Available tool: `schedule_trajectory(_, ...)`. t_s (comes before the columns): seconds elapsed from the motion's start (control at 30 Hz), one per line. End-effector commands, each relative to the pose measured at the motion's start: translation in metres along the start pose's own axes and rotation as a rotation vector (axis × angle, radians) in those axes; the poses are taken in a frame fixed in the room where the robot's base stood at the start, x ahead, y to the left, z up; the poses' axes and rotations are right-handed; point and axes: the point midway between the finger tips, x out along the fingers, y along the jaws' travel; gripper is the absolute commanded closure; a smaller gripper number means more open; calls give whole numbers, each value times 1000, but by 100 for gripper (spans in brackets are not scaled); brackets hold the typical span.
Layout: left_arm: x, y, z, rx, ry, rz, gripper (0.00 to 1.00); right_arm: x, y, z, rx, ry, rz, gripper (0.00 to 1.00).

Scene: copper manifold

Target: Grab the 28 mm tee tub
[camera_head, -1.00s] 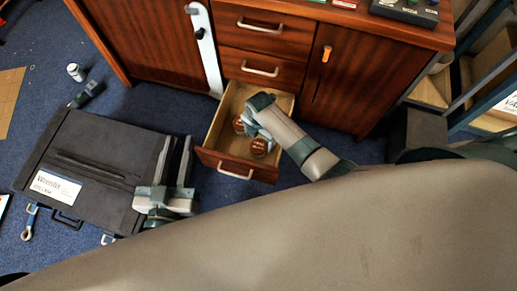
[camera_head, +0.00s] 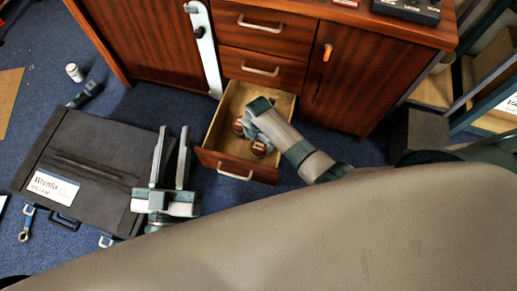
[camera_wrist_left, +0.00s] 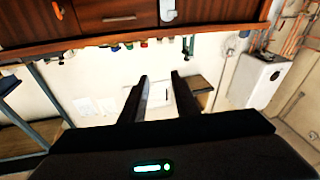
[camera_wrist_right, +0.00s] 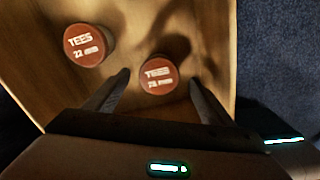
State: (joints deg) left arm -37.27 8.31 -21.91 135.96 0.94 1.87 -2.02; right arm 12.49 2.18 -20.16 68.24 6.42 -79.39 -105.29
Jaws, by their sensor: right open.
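The 28 mm tee tub (camera_wrist_right: 158,75) has a round brown-red lid with white lettering, partly blurred, and sits in the open drawer (camera_head: 228,105). A second tub marked 22 mm (camera_wrist_right: 88,45) stands to the left.
The wooden cabinet (camera_head: 350,80) stands behind the open drawer. A black case (camera_head: 85,165) lies on the blue carpet at left. The drawer walls (camera_wrist_right: 222,50) are close around my right gripper.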

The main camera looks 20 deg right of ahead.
Motion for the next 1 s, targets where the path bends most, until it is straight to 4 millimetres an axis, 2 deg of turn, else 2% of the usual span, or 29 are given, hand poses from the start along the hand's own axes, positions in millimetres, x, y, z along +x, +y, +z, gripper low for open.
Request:
schedule_trajectory(0.5,-17,16,-61,8,354,28,72,38,2,-2,-1,0,1,24)
schedule_trajectory(0.7,-20,17,-69,9,397,30,72,41,1,-2,-1,-1,0,24)
schedule_trajectory(1.0,-20,17,-69,9,397,29,72,41,1,-2,-1,-1,1,24)
